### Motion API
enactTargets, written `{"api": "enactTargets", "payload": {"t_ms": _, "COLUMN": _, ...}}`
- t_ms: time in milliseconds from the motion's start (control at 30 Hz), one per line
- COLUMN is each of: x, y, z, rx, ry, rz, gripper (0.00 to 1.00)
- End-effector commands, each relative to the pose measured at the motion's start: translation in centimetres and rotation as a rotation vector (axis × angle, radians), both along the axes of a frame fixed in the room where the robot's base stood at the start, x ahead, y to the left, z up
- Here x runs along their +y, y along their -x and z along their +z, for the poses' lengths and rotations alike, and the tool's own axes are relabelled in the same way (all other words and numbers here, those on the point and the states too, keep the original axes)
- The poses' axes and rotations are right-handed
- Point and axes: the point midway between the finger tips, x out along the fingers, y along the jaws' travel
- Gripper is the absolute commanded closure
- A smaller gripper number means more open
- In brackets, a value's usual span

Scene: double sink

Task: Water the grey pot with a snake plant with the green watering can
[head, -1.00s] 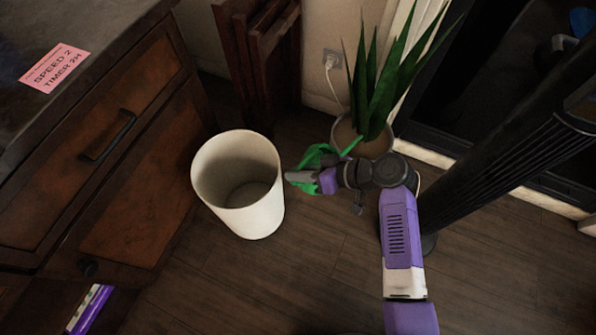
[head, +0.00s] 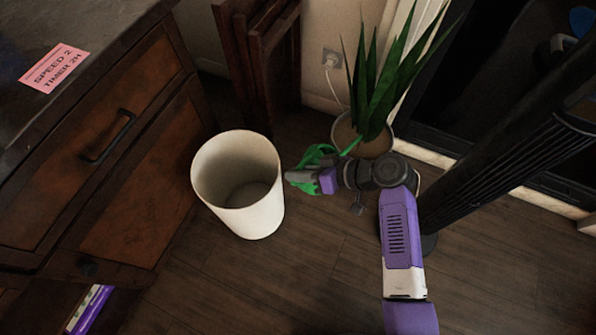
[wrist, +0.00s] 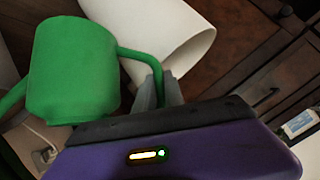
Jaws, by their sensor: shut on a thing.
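The green watering can (head: 314,156) is in my gripper (head: 301,176), between the white bin and the plant in the head view. Its spout reaches right, to the rim of the grey pot (head: 346,136). The pot holds soil and a snake plant (head: 376,88) with tall green leaves. In the wrist view the can's body (wrist: 72,70) is on the left and its handle (wrist: 145,60) runs to my gripper (wrist: 160,92), which is shut on it. My arm hides part of the can in the head view. I cannot see whether any water flows.
A white bin (head: 240,213), seemingly empty, stands left of my gripper. A dark wooden cabinet (head: 130,190) is at the left. A black tower (head: 490,150) rises right of my arm. A wall outlet with a cord (head: 331,60) is behind the pot. Floor in front is clear.

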Motion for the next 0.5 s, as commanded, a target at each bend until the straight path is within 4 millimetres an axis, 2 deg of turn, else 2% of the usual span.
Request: {"api": "enactTargets", "payload": {"t_ms": 500, "x": -0.02, "y": 0.21, "z": -0.33, "rx": -0.031, "ry": 0.03, "rz": 0.002, "gripper": 1.0}}
